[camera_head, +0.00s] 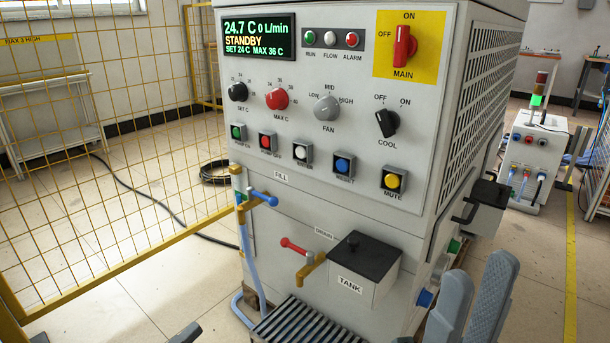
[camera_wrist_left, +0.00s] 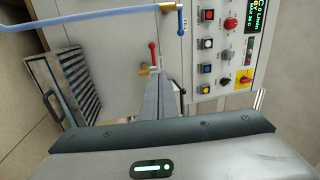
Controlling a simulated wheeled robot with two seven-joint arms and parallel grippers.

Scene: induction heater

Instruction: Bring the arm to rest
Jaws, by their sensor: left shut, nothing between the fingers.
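My left gripper shows only as a small grey tip (camera_head: 187,333) at the bottom edge of the head view. In the left wrist view its two grey fingers (camera_wrist_left: 160,98) lie together, shut and empty, pointing toward the front of the machine. My right gripper (camera_head: 482,268) is at the lower right of the head view, its two grey fingers upright with a gap between the tips. Nothing is seen between them. It stands in front of the machine's right side; its wrist is out of the picture.
The heater cabinet (camera_head: 300,190) stands ahead; its display (camera_head: 259,36) reads STANDBY. A blue fill lever (camera_head: 264,198), red drain lever (camera_head: 293,246), tank box (camera_head: 362,268) and slatted grate (camera_head: 308,324) stick out low in front. A yellow mesh fence (camera_head: 110,165) is on the left.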

